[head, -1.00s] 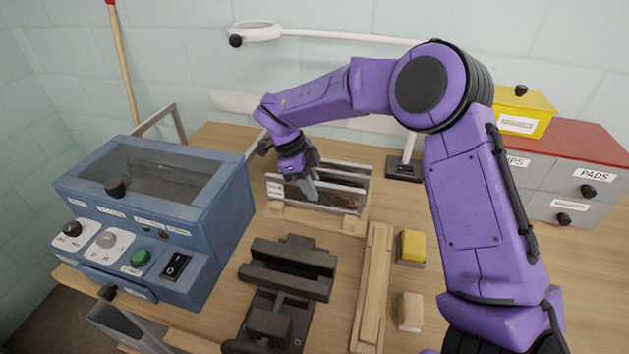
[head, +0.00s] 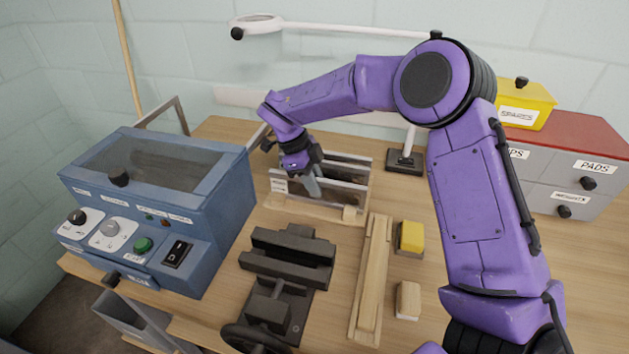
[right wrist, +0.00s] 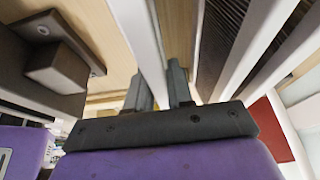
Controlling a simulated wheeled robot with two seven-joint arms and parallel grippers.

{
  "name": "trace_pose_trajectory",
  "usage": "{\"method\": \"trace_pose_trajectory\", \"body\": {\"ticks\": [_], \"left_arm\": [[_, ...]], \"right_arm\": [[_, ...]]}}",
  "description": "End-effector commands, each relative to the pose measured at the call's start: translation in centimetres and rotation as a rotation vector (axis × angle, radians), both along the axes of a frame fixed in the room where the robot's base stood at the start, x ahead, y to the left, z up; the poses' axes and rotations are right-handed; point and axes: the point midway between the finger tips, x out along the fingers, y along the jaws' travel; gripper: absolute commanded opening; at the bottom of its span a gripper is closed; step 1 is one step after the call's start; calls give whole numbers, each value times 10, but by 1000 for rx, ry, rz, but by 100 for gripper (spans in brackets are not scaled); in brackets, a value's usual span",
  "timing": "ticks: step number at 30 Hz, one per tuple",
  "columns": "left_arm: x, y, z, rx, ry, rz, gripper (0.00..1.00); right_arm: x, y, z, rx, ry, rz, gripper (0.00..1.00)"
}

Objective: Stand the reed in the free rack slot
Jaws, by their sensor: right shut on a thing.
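My right gripper (head: 314,186) is at the front of the wooden rack (head: 290,207) in the head view. It is shut on the reed (head: 345,196), a thin pale-railed frame that stands along the rack's front. In the right wrist view a pale rail of the reed (right wrist: 137,35) runs between the two fingers (right wrist: 160,88). More framed reeds (right wrist: 222,35) with dark fine teeth stand beside it. The reed's lower edge is too small to tell whether it is seated in a slot. My left gripper is not in view.
A blue machine (head: 160,205) stands left of the rack, and a dark vise (head: 285,265) in front. A long wooden piece (head: 372,280), a yellow-topped block (head: 411,237) and a lamp base (head: 405,161) are to the right. Grey drawers (head: 570,180) stand at far right.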

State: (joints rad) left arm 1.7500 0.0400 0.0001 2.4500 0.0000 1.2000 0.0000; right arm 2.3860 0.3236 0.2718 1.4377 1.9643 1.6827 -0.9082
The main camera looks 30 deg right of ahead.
Motion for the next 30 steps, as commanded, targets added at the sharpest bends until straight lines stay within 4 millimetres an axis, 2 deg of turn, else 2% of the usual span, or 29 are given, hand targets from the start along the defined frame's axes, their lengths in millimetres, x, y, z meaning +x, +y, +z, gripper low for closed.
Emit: {"method": "trace_pose_trajectory", "body": {"ticks": [4,5,6,7,17,20,27,30], "left_arm": [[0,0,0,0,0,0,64],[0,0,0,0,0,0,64],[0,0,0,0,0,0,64],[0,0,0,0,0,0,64],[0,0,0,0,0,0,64],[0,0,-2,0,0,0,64],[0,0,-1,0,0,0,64],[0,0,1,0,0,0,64]], "right_arm": [[0,0,1,0,-1,0,0],[0,0,1,0,-1,0,31],[0,0,1,0,-1,0,44],[0,0,1,0,-1,1,51],[2,1,4,0,-1,1,51],[7,5,18,-1,-4,0,51],[24,19,72,-1,-5,1,51],[28,23,88,-2,-3,0,51]]}}
